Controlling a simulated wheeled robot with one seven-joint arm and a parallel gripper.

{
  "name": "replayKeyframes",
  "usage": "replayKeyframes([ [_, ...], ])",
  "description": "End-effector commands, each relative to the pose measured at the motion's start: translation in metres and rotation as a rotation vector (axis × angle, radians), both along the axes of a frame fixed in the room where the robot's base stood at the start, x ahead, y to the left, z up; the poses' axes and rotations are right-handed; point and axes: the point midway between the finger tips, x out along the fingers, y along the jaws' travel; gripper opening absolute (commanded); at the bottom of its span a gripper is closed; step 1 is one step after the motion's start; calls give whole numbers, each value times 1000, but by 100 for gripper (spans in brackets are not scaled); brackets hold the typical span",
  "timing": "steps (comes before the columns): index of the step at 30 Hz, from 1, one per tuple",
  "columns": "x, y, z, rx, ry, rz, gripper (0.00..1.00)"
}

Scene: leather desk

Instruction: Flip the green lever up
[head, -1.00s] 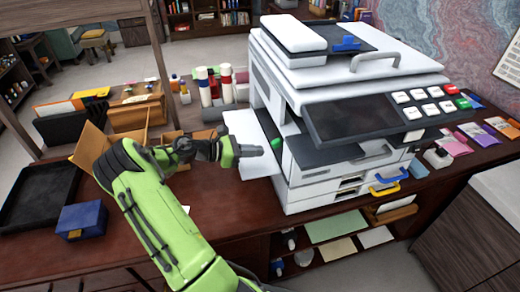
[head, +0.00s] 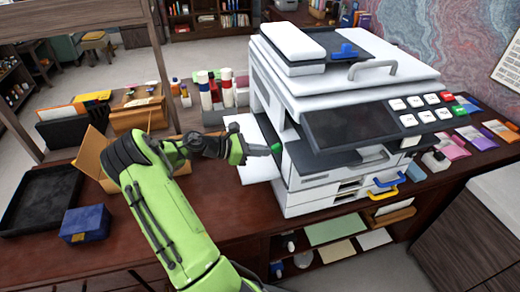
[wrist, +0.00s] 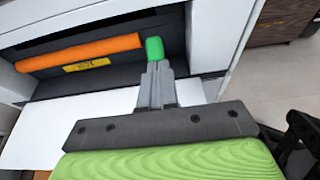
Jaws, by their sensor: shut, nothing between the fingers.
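The green lever (head: 277,148) is a small green tab on the left side of the large white printer (head: 345,82). In the wrist view the green lever (wrist: 154,48) stands at the right end of an orange roller (wrist: 85,52), inside the printer's dark opening. My gripper (head: 270,150) is shut and empty, with its fingertips right at the lever. In the wrist view my gripper (wrist: 158,66) lies just below the lever's lower end and looks to touch it. The fingertips hide the lever's base.
White paper (head: 258,165) sticks out of the printer's left side under my gripper. Bottles (head: 207,92) stand behind my arm. A blue box (head: 84,224) and a black tray (head: 38,198) lie at the left. The desk front is clear.

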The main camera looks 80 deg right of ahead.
Motion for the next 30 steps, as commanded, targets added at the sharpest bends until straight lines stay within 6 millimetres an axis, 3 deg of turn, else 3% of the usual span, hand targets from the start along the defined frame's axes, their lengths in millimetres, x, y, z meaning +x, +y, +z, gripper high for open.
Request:
replayKeyframes([
  [11,-7,-3,15,53,-88,-3,0],
  [22,-20,-11,33,169,-286,-3,0],
  [30,-26,-15,35,172,-288,-1,0],
])
